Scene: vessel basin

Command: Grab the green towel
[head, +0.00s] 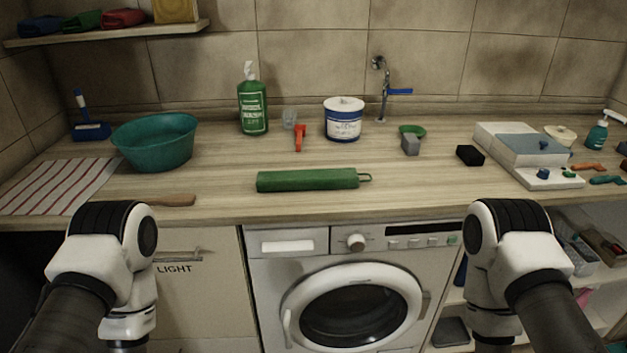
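A rolled green towel (307,180) with a small loop at its right end lies near the front edge of the wooden counter, above the washing machine. Another green folded cloth (82,21) is on the upper left shelf, between a blue and a red one. My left arm comes in at the lower left and my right arm at the lower right, both in front of the counter and apart from the towel. The fingers of both grippers are outside the picture, so their state does not show.
A teal basin (156,141), striped cloth (58,187) and wooden-handled tool (173,200) lie left. A green bottle (253,107), orange-red tool (299,138), white-blue tub (343,121) and grey block (411,145) stand behind the towel. Bare counter surrounds it.

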